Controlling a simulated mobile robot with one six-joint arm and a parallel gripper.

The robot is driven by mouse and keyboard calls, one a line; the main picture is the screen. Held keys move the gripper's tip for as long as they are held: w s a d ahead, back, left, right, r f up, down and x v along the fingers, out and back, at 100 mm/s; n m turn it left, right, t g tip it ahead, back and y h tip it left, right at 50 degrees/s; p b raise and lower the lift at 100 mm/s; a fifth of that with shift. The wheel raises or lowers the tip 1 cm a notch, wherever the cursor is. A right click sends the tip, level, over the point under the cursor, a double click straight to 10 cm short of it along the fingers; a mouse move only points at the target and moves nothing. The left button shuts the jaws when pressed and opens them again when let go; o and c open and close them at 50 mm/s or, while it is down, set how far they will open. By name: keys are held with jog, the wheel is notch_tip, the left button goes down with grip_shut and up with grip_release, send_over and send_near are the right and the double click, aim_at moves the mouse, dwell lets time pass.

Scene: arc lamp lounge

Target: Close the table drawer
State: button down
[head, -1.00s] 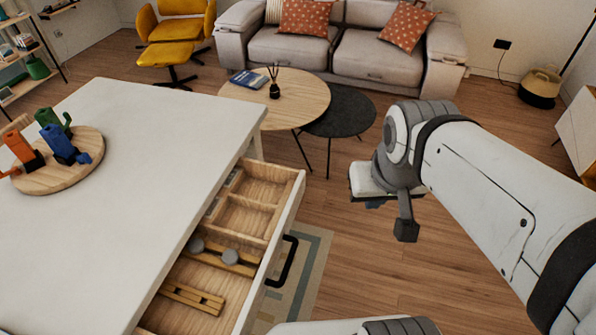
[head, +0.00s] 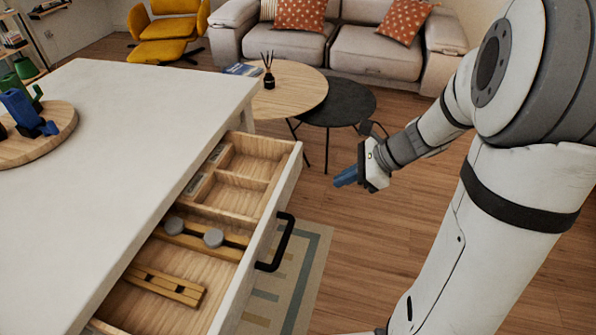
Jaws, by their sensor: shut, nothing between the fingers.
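The table drawer (head: 262,213) stands open, pulled out from the right side of the white table (head: 135,140). Its black bar handle (head: 281,243) is on its outer face. Inside are wooden dividers, a wooden piece with two grey discs (head: 190,234) and a slatted wooden piece (head: 165,284). My gripper (head: 345,177) is shut and empty, with blue fingertips pointing left. In the picture it is to the right of the drawer's far end and above the handle's level, apart from both.
A round wooden tray (head: 55,140) with blue and green objects is on the table. A round wooden coffee table (head: 290,90) and a dark one (head: 340,103) stand beyond the drawer. A grey sofa (head: 290,40) is behind them. Floor with a striped rug (head: 290,285) lies beside the drawer.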

notch_tip(320, 180, down, 3)
jog(key=w+m, duration=0.2)
jog(key=b, duration=0.2)
send_near(288, 193)
jog(key=shift+t+y, duration=0.3)
jog(key=shift+d+f+x, duration=0.15)
jog(key=shift+x, duration=1.35)
jog(key=shift+d+f+x, duration=0.15)
jog(key=shift+x, duration=1.3)
jog(key=shift+s, duration=0.1)
